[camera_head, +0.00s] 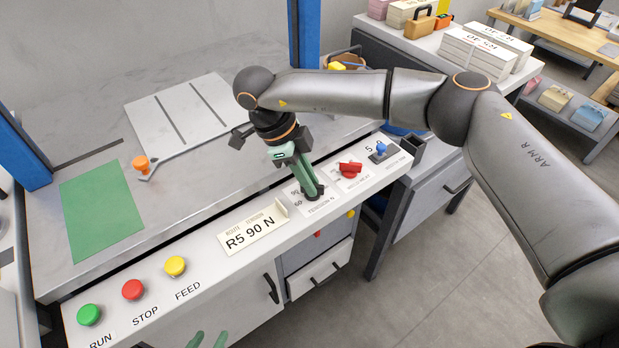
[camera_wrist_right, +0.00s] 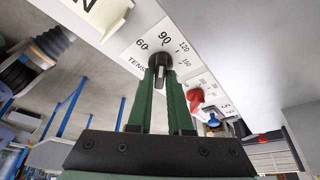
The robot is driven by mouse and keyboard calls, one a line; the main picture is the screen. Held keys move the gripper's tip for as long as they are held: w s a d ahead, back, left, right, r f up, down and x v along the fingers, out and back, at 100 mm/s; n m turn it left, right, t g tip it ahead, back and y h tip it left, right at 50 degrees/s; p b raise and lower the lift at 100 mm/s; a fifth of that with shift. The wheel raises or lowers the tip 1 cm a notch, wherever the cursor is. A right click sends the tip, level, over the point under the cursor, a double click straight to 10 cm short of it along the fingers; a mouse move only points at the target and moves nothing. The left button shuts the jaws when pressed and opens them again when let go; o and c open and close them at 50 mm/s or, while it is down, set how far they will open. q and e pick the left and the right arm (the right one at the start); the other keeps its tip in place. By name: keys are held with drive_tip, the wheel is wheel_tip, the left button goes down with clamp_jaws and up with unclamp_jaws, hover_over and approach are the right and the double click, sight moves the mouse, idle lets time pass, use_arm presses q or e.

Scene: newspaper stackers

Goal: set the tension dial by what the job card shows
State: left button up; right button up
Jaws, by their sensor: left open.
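The job card (camera_head: 253,231) stands on the front panel and reads "R5 90 N". The tension dial is a black knob (camera_wrist_right: 158,66) on a white scale plate marked 60, 90, 120 and 150. In the head view, its scale (camera_head: 298,199) is partly hidden by my right gripper (camera_head: 314,192). In the right wrist view, my right gripper (camera_wrist_right: 160,80) has its green fingers close on both sides of the knob, shut on it. I cannot clearly tell which number the knob points to. Only the green fingertips of my left gripper (camera_head: 209,341) show at the bottom edge, open.
A red knob (camera_head: 350,169) and a blue knob (camera_head: 381,149) sit right of the dial. Green (camera_head: 89,314), red (camera_head: 133,289) and yellow (camera_head: 175,266) buttons line the panel's left. A small orange-topped lever (camera_head: 142,164) stands on the worktop. Paper stacks (camera_head: 477,52) lie behind.

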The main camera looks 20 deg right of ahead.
drive_tip(key=o, duration=0.4)
use_arm(q)
drive_tip(key=shift+w+r, duration=0.15)
drive_tip(key=shift+w, duration=0.1)
use_arm(e)
drive_tip(key=shift+r, duration=0.1)
use_arm(q)
drive_tip(key=shift+r, duration=0.15)
use_arm(e)
drive_tip(key=v, duration=1.2)
drive_tip(key=shift+r, duration=0.2)
use_arm(q)
drive_tip(key=shift+s+d, duration=0.1)
drive_tip(key=shift+s, duration=0.05)
use_arm(e)
drive_tip(key=shift+w+a, duration=0.1)
